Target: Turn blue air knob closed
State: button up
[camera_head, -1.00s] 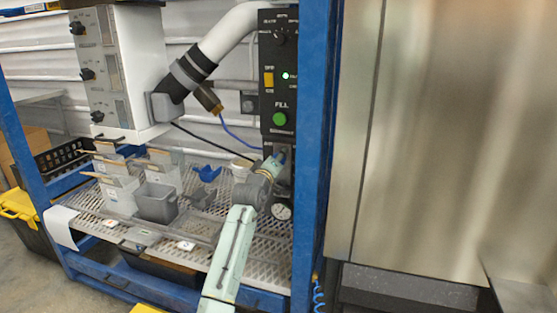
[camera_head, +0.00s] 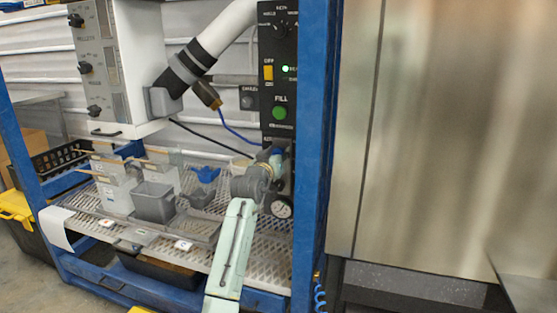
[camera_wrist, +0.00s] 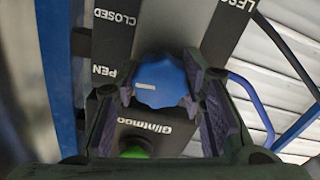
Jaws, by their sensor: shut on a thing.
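The blue air knob (camera_wrist: 158,80) sits between the two fingers of my gripper (camera_wrist: 160,88) in the wrist view. The fingers are shut on its left and right sides. A short white mark on the knob's face points toward the left of that view. A label reading CLOSED (camera_wrist: 115,18) lies at the upper left, and a partly covered label ending in PEN (camera_wrist: 103,71) lies just left of the knob. In the head view my gripper (camera_head: 276,157) is against the lower part of the black control panel (camera_head: 279,75), and the knob is hidden there.
A green FILL button (camera_head: 279,113) and a yellow switch (camera_head: 268,72) sit above my gripper. A round gauge (camera_head: 282,207) is just below it. A blue post (camera_head: 315,140) stands close on the right. A grey bin (camera_head: 154,203) stands on the mesh shelf to the left.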

jog(key=m+b, duration=0.2)
jog(key=m, duration=0.2)
jog(key=shift+f+m, duration=0.15)
jog(key=shift+m, duration=0.15)
jog(key=shift+m+b, duration=0.8)
jog(key=shift+m, duration=1.7)
jog(key=shift+d, duration=0.1)
jog(key=o, duration=1.2)
jog(key=v, duration=1.2)
